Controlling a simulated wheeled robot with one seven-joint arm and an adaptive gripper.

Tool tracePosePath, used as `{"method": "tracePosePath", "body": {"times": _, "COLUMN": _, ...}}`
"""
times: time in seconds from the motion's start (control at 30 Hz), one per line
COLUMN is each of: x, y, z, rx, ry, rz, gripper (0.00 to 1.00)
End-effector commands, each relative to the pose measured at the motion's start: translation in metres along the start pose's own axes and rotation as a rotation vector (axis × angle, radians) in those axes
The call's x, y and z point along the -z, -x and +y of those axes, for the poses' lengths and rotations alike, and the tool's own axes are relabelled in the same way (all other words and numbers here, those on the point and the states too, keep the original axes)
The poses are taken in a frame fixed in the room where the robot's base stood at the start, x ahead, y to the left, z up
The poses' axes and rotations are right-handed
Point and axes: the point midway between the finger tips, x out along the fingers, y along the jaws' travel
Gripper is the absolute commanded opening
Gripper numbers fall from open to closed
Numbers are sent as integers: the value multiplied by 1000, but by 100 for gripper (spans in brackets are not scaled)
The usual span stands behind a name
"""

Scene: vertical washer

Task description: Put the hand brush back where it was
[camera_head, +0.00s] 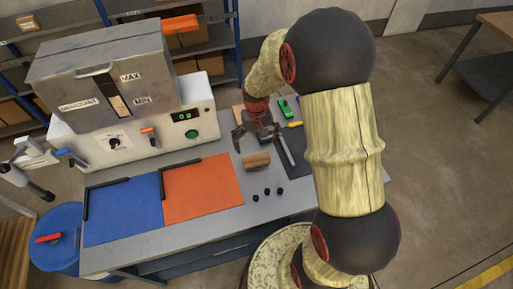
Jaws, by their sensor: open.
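A short brown wooden piece (257,161), which looks like the hand brush, lies on the grey worktop, right of the orange mat. Its bristles cannot be made out. My gripper (256,140) is open just behind the brown piece, with its fingers spread. It looks empty, and I cannot tell its height above the worktop. A dark mat (301,165) lies to the right, partly behind my arm, with a long grey tool (286,149) at its left edge.
A washer (135,130) with a grey lid stands at the back left. A blue mat (122,212) and an orange mat (203,187) cover the front left. Several small black pieces (267,191) lie in front of the brown piece. A green item (284,108) lies behind.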

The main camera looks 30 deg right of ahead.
Motion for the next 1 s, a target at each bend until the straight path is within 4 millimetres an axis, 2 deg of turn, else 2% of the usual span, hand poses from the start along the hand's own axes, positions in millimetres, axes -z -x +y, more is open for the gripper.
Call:
{"method": "tracePosePath", "body": {"times": 0.17, "x": -2, "y": 28, "z": -5, "rx": 0, "ry": 10, "rz": 27, "gripper": 100}}
{"method": "tracePosePath", "body": {"times": 0.27, "x": -10, "y": 64, "z": -13, "rx": 0, "ry": 27, "rz": 70, "gripper": 100}}
{"method": "tracePosePath", "body": {"times": 0.37, "x": -25, "y": 110, "z": -24, "rx": 2, "ry": 50, "rz": 128, "gripper": 100}}
{"method": "tracePosePath", "body": {"times": 0.5, "x": -57, "y": 166, "z": -37, "rx": 7, "ry": 82, "rz": 206, "gripper": 100}}
{"method": "tracePosePath", "body": {"times": 0.7, "x": -113, "y": 228, "z": -51, "rx": 19, "ry": 128, "rz": 320, "gripper": 100}}
{"method": "tracePosePath", "body": {"times": 0.83, "x": -152, "y": 255, "z": -56, "rx": 30, "ry": 156, "rz": 391, "gripper": 100}}
{"method": "tracePosePath", "body": {"times": 1.0, "x": -191, "y": 272, "z": -58, "rx": 43, "ry": 183, "rz": 457, "gripper": 100}}
